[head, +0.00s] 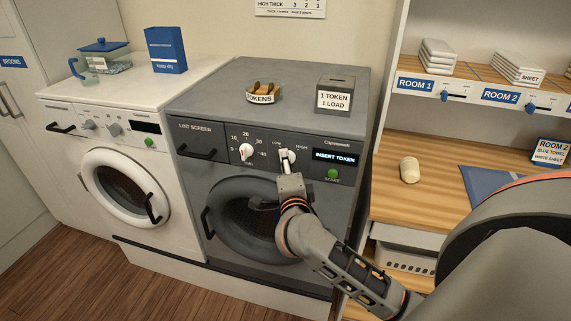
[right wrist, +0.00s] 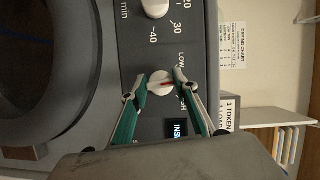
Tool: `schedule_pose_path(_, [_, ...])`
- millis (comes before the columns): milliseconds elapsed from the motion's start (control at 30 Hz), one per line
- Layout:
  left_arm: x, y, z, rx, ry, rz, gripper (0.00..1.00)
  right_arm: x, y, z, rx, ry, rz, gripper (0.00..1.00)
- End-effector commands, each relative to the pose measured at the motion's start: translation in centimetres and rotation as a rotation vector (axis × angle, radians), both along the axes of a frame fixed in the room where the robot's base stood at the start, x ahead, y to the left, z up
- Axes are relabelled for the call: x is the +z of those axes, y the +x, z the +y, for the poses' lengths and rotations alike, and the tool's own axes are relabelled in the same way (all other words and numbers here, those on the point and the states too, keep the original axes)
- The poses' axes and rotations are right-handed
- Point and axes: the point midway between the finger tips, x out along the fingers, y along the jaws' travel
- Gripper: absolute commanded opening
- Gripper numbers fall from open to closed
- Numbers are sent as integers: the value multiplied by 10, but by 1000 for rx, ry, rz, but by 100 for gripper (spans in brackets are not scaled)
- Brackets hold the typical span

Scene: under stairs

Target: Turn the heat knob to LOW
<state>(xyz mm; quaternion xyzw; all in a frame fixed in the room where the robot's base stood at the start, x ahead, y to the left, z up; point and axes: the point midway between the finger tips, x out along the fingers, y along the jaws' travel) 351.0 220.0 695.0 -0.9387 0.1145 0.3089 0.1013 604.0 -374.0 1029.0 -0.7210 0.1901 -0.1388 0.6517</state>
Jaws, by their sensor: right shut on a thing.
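The heat knob (head: 288,157) is a white dial on the grey dryer's front panel (head: 213,132), between the LOW and HIGH labels. In the right wrist view the knob (right wrist: 160,82) shows a red mark directed to the right of the picture, roughly between LOW and HIGH. My right gripper (head: 287,166) reaches the panel from below. Its two green-sided fingers (right wrist: 161,80) are shut on the knob, one on each side. The gripper partly hides the knob in the head view. My left gripper is not in view.
The white timer knob (head: 246,152) is left of the heat knob. The display (head: 334,157) reads INSERT TOKEN, above a green start button (head: 333,174). A token bowl (head: 264,92) and a token box (head: 335,94) stand on the dryer. Shelves (head: 430,150) stand at right.

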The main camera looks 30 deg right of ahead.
Motion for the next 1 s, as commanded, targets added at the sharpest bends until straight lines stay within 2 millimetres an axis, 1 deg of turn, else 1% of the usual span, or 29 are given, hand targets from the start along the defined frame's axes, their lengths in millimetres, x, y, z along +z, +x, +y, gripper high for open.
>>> schedule_pose_path(167, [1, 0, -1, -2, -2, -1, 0, 1, 0, 0, 0, -109, 126, 8])
schedule_pose_path(500, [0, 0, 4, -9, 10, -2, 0, 1, 1, 0, 0, -296, 347, 8])
schedule_pose_path(733, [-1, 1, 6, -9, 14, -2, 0, 1, 0, 0, 0, -384, 449, 8])
schedule_pose_path(1000, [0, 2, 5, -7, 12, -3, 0, 1, 0, 0, 0, -433, 506, 8])
